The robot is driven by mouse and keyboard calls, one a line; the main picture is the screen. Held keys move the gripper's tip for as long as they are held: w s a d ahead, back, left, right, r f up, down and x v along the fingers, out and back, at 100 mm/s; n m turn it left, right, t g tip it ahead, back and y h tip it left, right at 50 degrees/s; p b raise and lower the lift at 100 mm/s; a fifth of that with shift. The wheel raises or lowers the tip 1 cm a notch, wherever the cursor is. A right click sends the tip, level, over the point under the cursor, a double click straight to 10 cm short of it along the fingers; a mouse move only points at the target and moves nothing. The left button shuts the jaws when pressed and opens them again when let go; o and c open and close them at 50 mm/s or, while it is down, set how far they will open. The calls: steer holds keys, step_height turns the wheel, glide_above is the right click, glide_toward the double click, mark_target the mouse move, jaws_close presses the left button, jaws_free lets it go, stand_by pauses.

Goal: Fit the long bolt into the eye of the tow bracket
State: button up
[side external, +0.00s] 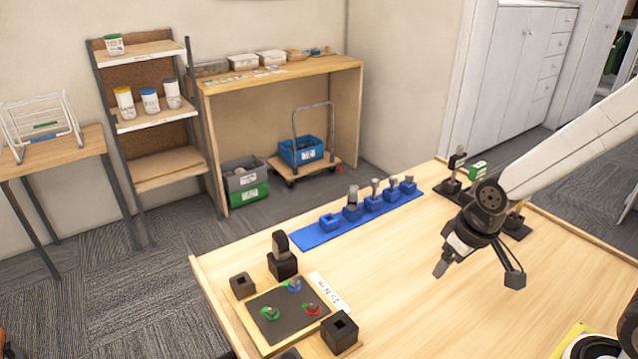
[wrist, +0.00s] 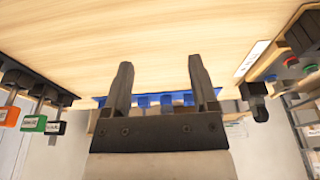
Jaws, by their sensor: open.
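My gripper (side external: 440,266) is above the middle right of the table in the side view, clear of all the objects. In the wrist view its two fingers (wrist: 160,78) stand wide apart with nothing between them. A blue strip (side external: 318,236) at the table's far edge holds several blue holders with upright grey pieces, the tallest (side external: 353,194) left of the middle. A black block (side external: 283,266) carries a dark upright piece (side external: 281,243). I cannot tell which pieces are the long bolt and the tow bracket.
A framed dark tray (side external: 265,323) holds green, blue and red pieces. Black square-holed blocks (side external: 340,333) (side external: 242,285) stand beside it, with a white label (side external: 329,292). Black holders with tagged pieces (side external: 478,170) line the far right. The table's middle is clear.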

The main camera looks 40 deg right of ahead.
steer(key=n+t+y, duration=0.1)
steer(key=t, duration=0.9)
glide_toward(374, 186)
step_height(374, 186, down, 2)
steer(key=w+d, duration=0.1)
steer(key=shift+w+d+r+n+t+y, duration=0.1)
steer(key=shift+w+d+n+t+y, duration=0.25)
steer(key=shift+w+y, duration=0.4)
steer(key=shift+w, duration=0.1)
steer(key=shift+x, duration=1.25)
steer(key=shift+w, duration=0.1)
steer(key=shift+x, duration=2.5)
steer(key=shift+c, duration=0.2)
